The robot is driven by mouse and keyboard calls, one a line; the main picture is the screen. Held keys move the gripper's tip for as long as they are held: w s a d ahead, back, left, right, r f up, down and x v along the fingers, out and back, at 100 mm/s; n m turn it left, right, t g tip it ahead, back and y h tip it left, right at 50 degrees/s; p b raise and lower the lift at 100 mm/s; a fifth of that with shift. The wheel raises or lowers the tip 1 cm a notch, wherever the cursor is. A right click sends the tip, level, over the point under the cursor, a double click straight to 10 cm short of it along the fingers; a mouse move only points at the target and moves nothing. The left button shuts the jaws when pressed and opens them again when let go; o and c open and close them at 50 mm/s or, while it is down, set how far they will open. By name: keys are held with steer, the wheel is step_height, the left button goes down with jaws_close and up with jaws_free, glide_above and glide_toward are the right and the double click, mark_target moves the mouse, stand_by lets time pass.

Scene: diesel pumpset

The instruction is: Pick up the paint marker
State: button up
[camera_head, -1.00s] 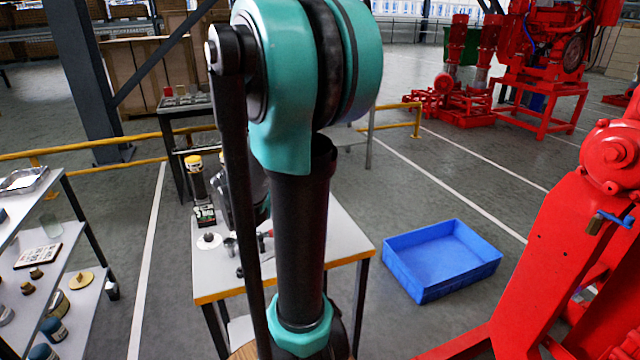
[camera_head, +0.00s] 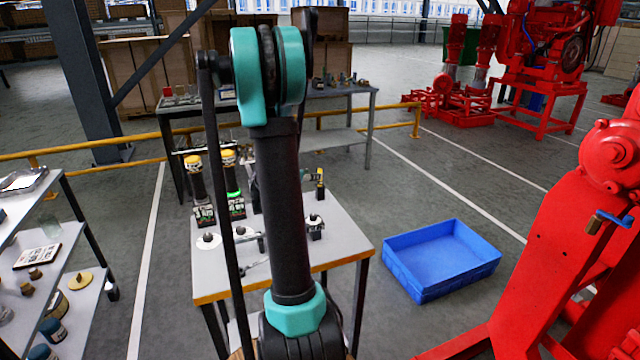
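I cannot pick out the paint marker for certain. A small upright item with a yellow upper part (camera_head: 320,178) stands at the back right of the white-topped table (camera_head: 345,238); it is too small to identify. My arm's dark link and teal joint stand in front of the table and hide its middle. My gripper cannot be seen in this view.
Two dark yellow-capped tools (camera_head: 195,175) (camera_head: 229,172) stand at the table's back left. A small dark item (camera_head: 315,228) is on its right half. A blue crate (camera_head: 440,262) lies on the floor to the right, beside red machinery (camera_head: 570,240). Shelves (camera_head: 75,290) stand left.

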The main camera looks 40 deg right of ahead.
mark_target(320, 184)
steer(key=x, duration=0.8)
steer(key=shift+w+d, duration=0.1)
steer(key=shift+w, duration=0.2)
jaws_close()
